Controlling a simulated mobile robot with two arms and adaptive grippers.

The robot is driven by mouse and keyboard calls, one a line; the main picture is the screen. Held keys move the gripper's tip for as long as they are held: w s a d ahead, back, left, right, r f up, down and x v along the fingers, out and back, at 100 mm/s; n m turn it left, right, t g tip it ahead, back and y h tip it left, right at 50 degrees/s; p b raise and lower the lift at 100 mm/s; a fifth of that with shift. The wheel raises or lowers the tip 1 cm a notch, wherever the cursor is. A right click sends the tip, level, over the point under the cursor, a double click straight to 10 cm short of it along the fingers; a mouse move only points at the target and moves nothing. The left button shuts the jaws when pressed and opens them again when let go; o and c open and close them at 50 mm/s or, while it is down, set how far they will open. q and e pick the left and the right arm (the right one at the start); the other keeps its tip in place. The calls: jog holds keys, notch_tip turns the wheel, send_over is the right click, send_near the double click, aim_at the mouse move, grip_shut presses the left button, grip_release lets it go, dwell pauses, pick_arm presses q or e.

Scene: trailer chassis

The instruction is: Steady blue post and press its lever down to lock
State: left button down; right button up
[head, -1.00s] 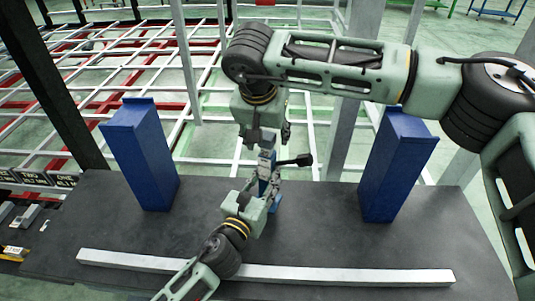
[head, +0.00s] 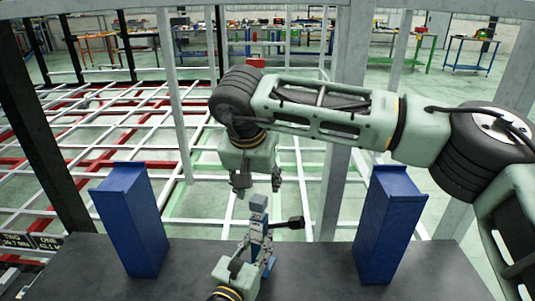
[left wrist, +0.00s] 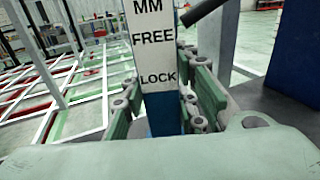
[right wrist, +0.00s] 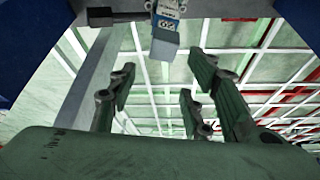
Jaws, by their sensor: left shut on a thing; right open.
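The small blue post (head: 257,232) stands upright at the middle of the dark table, with a pale upper part. Its black-tipped lever (head: 294,223) sticks out to the right. In the left wrist view the post's white label (left wrist: 157,40) reads FREE above LOCK, and the lever (left wrist: 204,11) is up above the FREE mark. My left gripper (head: 258,262) is shut on the post below the lever. My right gripper (head: 257,184) is open and empty just above the post's top. In the right wrist view the lever (right wrist: 112,16) lies beyond its fingers (right wrist: 160,85).
Two large blue blocks stand on the table (head: 325,270), one at left (head: 130,220) and one at right (head: 389,225) of the post. A white frame (head: 333,150) rises behind. Workbenches stand far back.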

jog(key=shift+s+d+r, duration=0.1)
jog(key=shift+r, duration=0.3)
jog(key=shift+c, duration=0.9)
jog(key=s+d+r, duration=0.1)
jog(key=r, duration=0.1)
jog(key=s+d+r+g+h, duration=0.1)
jog(key=r, duration=0.2)
jog(key=s+d+r+m+h, duration=0.1)
jog(key=s+r, duration=0.1)
jog(key=shift+r, duration=0.4)
grip_shut()
jog(key=shift+f, duration=0.15)
send_over(287, 224)
jog(key=w, duration=0.1)
notch_tip(287, 224, down, 12)
jog(key=r, duration=0.1)
jog(key=shift+w+d+f, duration=0.2)
jog(key=shift+d+f, duration=0.5)
jog(key=shift+f, duration=0.05)
jog(key=shift+d+f+y, duration=0.3)
jog(key=shift+y, duration=0.3)
